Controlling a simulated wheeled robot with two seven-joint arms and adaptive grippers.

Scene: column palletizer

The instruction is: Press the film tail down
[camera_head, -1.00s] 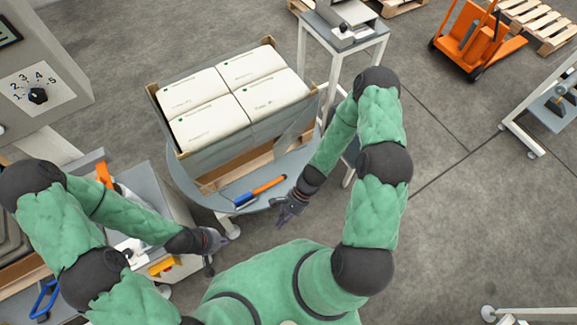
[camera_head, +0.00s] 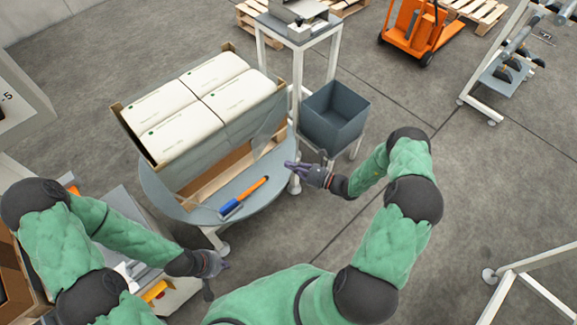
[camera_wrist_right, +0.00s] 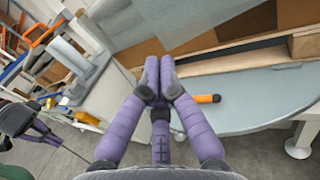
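The load is a block of white sacks (camera_head: 200,100) on a pallet, with clear film around its sides. A translucent film flap (camera_head: 266,138), apparently the tail, hangs loose at the load's right front corner. My right gripper (camera_head: 289,166) is to the right of the flap and slightly lower in the picture, apart from it. In the right wrist view its two long fingers (camera_wrist_right: 159,62) lie side by side toward the load, tips close together, with the third finger below; its closure is unclear. My left gripper (camera_head: 218,275) is empty, fingers spread, in front of the turntable.
The round grey turntable (camera_head: 165,198) carries the load. An orange-handled tool with a blue head (camera_head: 243,196) lies on its front. A dark bin (camera_head: 335,115) and a white stand (camera_head: 297,75) are behind my right gripper.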

